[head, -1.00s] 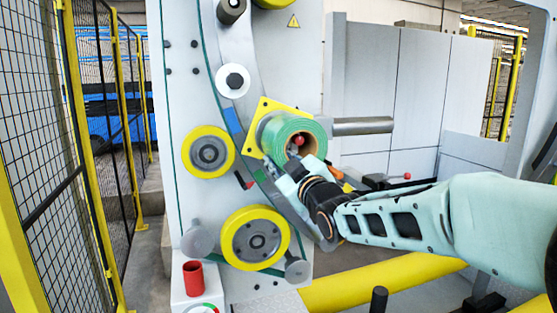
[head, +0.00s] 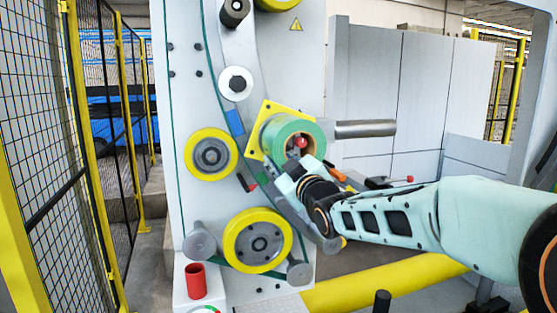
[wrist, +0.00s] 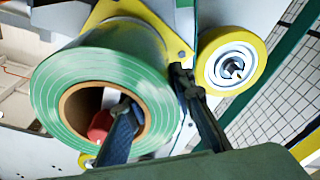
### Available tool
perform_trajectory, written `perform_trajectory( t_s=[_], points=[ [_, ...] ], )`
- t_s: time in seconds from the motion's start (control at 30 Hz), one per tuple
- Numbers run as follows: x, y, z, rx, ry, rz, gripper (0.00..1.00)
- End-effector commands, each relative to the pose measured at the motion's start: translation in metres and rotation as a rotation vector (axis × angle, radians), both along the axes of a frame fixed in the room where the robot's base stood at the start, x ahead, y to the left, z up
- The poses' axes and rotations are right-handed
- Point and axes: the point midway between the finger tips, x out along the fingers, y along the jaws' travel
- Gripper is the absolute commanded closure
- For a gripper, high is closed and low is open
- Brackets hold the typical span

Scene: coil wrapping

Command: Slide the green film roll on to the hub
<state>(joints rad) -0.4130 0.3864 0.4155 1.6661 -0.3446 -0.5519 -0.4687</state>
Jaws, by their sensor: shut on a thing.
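The green film roll (head: 313,130) is in front of the yellow square plate (head: 254,146) on the machine's face. In the wrist view the roll (wrist: 62,75) shows its pale-ringed end and brown core. A red knob shows inside the core (wrist: 102,124). The hub's shaft is hidden by the roll, so how far the roll is over it cannot be told. My gripper (head: 291,168) is shut on the roll's lower side. In the wrist view my gripper (wrist: 155,97) has one finger inside the core and the other outside the roll.
A grey bar (head: 362,129) sticks out to the right behind the roll. Yellow rollers (head: 211,155) (head: 257,240) sit left of and below it. A curved grey arm (head: 287,205) passes close to my gripper. A red-knobbed lever (head: 400,181) stands right. A red cup (head: 195,281) is lower left.

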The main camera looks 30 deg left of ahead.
Motion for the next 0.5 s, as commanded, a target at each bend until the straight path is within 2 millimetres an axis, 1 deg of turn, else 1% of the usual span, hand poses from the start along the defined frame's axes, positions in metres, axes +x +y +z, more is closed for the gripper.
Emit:
perform_trajectory(
  t_s=[0.03,0.07,0.1,0.23,0.27,0.47,0.5],
  points=[
    [0.0005,0.0007,0.0074,0.009,-0.011,0.0,1.0],
    [0.001,0.0011,0.0075,0.01,-0.012,0.0,1.0],
    [0.0009,0.001,0.0079,0.01,-0.012,-0.001,0.74],
    [0.0012,0.0006,0.0076,0.009,-0.011,-0.001,0.6],
    [0.0013,0.0005,0.0073,0.009,-0.011,-0.002,0.57],
    [0.0021,0.0,0.0052,0.007,-0.008,-0.003,0.57],
    [0.0028,-0.0002,-0.0012,-0.001,0.002,-0.004,0.57]
  ],
)
